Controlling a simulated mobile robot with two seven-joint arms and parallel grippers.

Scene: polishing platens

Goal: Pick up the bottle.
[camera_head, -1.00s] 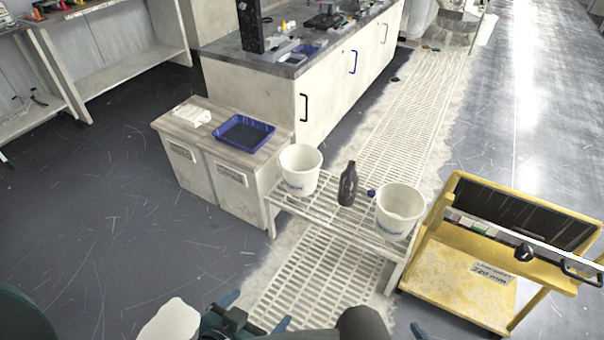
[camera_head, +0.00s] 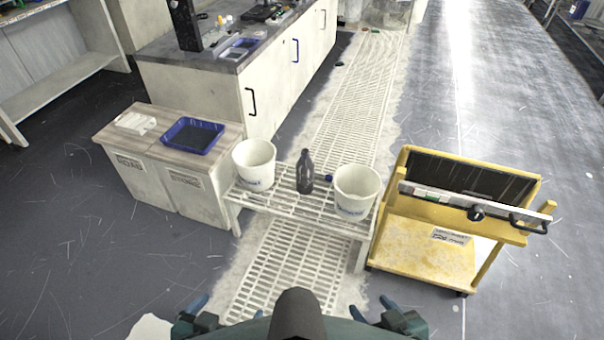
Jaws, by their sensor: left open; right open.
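The dark bottle (camera_head: 304,174) stands upright on a white slatted rack (camera_head: 284,207), between two white buckets. A small blue cap-like item (camera_head: 329,178) lies beside it, close to the right bucket. My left gripper (camera_head: 228,308) is at the bottom edge of the view, open and empty, well short of the rack. My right gripper (camera_head: 376,308) is also at the bottom edge, open and empty, to the right of centre. Both are apart from the bottle. Parts of both grippers are cut off by the frame.
The left bucket (camera_head: 254,165) and right bucket (camera_head: 355,194) flank the bottle closely. A yellow cart (camera_head: 420,258) stands right of the rack. Low cabinets (camera_head: 172,185) with a blue tray (camera_head: 192,136) stand to the left. Floor grating (camera_head: 280,275) lies clear in front.

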